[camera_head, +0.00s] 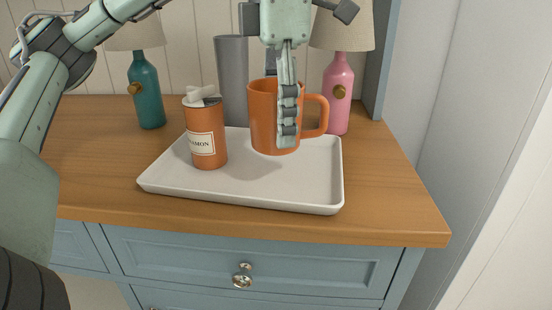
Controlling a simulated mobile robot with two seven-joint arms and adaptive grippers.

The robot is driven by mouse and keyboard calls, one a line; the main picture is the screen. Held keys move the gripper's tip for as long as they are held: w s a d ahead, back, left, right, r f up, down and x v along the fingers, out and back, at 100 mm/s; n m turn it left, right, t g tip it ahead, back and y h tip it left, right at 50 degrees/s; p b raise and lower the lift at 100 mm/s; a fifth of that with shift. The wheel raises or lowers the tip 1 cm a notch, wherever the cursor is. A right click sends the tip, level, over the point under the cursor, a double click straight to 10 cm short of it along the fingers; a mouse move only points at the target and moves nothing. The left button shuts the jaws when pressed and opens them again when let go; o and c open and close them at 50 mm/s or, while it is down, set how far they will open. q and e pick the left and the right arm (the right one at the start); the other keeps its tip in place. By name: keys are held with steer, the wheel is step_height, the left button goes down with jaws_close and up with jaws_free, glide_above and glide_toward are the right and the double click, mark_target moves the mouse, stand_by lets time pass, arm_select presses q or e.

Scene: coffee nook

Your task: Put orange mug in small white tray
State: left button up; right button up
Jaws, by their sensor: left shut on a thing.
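The orange mug (262,120) is upright over the back right part of the small white tray (240,193), its handle to the right. I cannot tell whether its base touches the tray floor. My left gripper (288,125) points down at the mug and is shut on it; one finger covers the front of the mug's wall, and the other is mostly hidden. The tray lies on the wooden counter. My right gripper is not in view.
An orange cinnamon canister (206,140) stands on the tray, left of the mug. A grey cylinder (232,75) stands behind them. A teal lamp (146,92) is at the back left, a pink lamp (338,95) close behind the mug's handle. The counter (385,185) is bare at right.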

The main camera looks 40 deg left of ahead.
arm_select(q)
steer(key=shift+f, duration=2.8)
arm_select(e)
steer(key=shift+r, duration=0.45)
arm_select(q)
steer(key=shift+f, duration=0.15)
steer(key=o, duration=1.4)
steer(key=shift+c, duration=0.2)
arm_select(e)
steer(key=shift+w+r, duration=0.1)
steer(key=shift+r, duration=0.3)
